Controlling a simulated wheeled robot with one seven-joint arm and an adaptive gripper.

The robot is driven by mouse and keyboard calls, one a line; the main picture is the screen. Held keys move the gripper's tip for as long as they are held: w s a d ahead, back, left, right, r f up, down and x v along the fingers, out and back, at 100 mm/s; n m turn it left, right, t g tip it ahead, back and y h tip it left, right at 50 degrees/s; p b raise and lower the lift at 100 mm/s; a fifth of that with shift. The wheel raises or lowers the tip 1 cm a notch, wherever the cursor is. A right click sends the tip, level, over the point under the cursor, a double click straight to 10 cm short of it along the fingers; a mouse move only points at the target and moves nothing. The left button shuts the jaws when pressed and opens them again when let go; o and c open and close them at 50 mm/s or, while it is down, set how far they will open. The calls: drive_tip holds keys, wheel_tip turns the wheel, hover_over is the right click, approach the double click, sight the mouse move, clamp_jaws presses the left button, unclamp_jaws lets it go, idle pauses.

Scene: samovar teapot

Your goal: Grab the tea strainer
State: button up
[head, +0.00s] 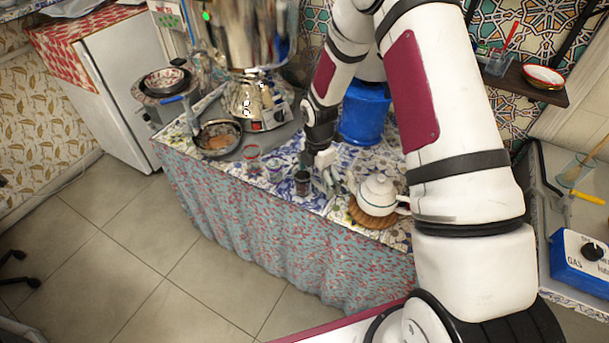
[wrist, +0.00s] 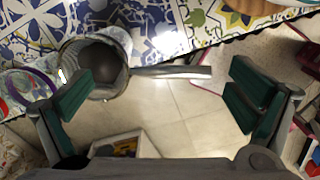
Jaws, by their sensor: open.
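The tea strainer (wrist: 172,72) shows in the wrist view as a round metal bowl at upper left with a flat handle reaching right. Its bowl appears to sit in or over a glass near the table edge; I cannot tell exactly how it rests. In the head view a dark glass (head: 302,183) stands there, and the strainer is too small to make out clearly. My gripper (wrist: 160,90) is open, its green-padded fingers wide apart. The handle lies across the gap between them in the picture, and neither finger visibly grips it. In the head view my gripper (head: 328,168) is just right of the glass.
A white teapot (head: 376,190) on a woven mat (head: 365,217) stands close right of my gripper. Glasses (head: 252,160) (head: 275,170) and a pan (head: 218,135) lie left. The samovar (head: 255,103) and a blue container (head: 365,112) stand behind. The table's front edge is close.

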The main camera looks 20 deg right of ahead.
drive_tip(key=shift+f, duration=0.4)
drive_tip(key=c, duration=1.2)
